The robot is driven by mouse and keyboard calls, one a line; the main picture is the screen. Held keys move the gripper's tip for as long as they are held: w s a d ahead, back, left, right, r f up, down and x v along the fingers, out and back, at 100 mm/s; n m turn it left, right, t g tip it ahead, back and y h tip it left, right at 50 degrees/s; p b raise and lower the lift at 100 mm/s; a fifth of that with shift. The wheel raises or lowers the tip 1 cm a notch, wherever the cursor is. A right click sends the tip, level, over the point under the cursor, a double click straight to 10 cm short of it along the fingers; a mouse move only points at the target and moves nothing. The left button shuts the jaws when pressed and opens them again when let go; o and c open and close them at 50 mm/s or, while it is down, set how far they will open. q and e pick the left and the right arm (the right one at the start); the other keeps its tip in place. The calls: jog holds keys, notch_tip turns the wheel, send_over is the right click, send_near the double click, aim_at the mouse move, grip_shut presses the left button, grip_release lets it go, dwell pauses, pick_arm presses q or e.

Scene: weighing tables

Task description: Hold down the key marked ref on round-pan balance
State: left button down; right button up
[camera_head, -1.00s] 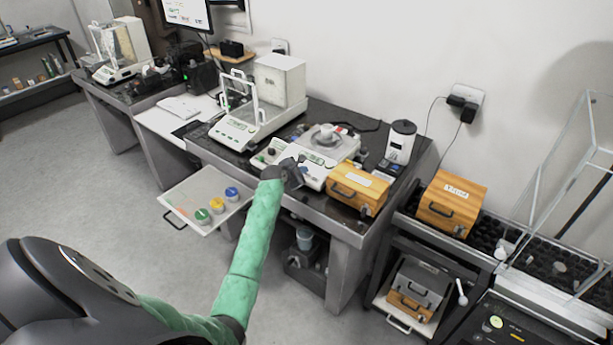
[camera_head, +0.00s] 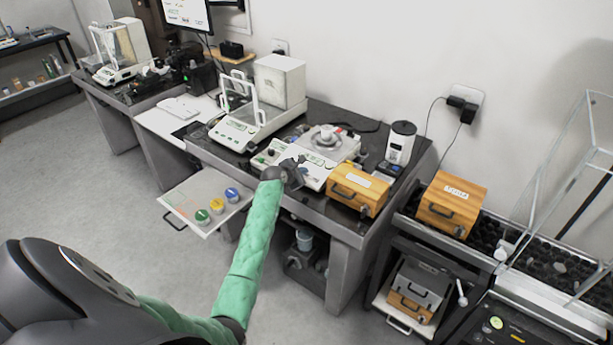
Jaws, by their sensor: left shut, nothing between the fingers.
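The round-pan balance (camera_head: 330,148) is a white unit with a round grey pan on top. It stands on the dark weighing table between the glass-sided balance and a wooden box. My left gripper (camera_head: 299,160) is at the balance's front panel, at its left part. It is shut with nothing visible in it. The gripper and wrist hide part of the panel, and the key marked ref cannot be made out. I cannot tell whether the fingertips touch a key. My right gripper is not in view.
A balance with a clear draft shield (camera_head: 262,103) stands to the left. A wooden box (camera_head: 357,188) sits close on the right, with a white device (camera_head: 400,143) behind it. An open drawer (camera_head: 188,191) with coloured-lid jars juts out below left.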

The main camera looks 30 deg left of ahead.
pick_arm(q)
jog(key=shift+w+f, duration=0.1)
jog(key=shift+f, duration=0.3)
jog(key=shift+w+f, duration=0.1)
jog(key=shift+f, duration=0.25)
jog(key=shift+s+r+p, duration=0.2)
jog(key=shift+r+p, duration=0.6)
jog(key=shift+p, duration=0.4)
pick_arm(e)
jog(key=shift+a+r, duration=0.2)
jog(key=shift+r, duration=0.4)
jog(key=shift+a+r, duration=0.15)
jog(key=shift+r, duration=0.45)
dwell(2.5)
